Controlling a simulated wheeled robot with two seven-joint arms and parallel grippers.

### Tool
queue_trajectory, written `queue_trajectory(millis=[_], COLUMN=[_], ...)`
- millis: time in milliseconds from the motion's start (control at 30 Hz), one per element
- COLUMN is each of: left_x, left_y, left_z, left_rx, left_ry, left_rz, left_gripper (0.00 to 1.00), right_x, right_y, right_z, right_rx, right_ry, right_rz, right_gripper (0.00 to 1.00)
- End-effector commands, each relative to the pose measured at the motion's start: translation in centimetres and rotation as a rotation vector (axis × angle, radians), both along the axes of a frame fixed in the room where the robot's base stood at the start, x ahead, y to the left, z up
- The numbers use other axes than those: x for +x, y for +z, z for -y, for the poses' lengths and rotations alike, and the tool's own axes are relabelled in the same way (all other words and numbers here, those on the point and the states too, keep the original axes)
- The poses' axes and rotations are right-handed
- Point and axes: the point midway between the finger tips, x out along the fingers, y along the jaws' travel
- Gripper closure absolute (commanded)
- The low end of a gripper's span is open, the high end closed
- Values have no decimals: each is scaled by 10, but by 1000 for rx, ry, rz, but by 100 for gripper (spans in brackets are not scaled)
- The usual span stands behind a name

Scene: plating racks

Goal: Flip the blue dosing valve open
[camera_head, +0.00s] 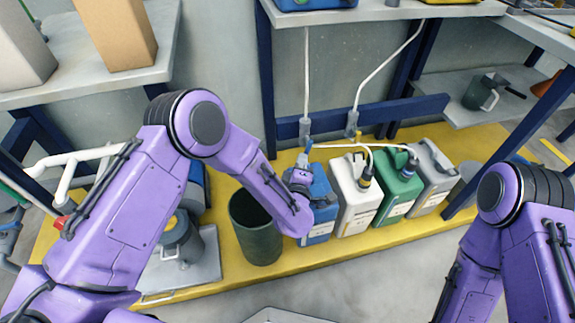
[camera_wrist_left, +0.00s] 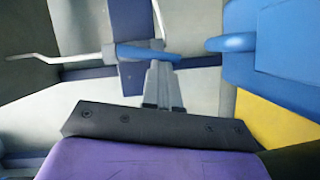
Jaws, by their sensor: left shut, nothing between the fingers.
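The blue dosing valve handle (camera_wrist_left: 148,52) shows in the left wrist view as a slim blue lever on a pale pipe. In the head view the blue handle (camera_head: 309,146) is small, just below a grey valve body (camera_head: 304,127) on the left white pipe. My left gripper (camera_wrist_left: 160,68) is shut and empty, with its fingertips right at the lever. I cannot tell if they touch it. In the head view my left gripper (camera_head: 302,161) is above the blue jug (camera_head: 319,190), partly hidden by my wrist. My right arm shows at the right; its gripper is out of view.
White (camera_head: 355,205), green (camera_head: 398,195) and grey jugs (camera_head: 435,180) stand right of the blue one on the yellow platform (camera_head: 290,265). A dark green bin (camera_head: 254,232) stands left of it. A blue shelf post (camera_head: 266,85) rises close behind my left forearm.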

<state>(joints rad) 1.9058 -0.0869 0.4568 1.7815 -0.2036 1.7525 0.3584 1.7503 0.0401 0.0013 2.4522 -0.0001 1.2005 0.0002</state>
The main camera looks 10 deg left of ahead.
Motion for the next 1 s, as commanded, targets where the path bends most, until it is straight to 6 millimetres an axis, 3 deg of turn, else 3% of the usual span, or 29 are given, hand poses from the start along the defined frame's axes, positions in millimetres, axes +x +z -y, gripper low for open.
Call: queue_trajectory(millis=[400, 1000], left_x=[4, 5], left_y=[-6, -6], left_z=[9, 9], left_rx=[-176, -205], left_ry=[-5, -2], left_rz=[92, 106], left_gripper=[100, 100], right_x=[-1, -2], right_y=[-18, -19], right_z=[-1, -1], right_rx=[3, 4], right_ry=[-3, -3], right_rz=[-2, -2], right_gripper=[66, 66])
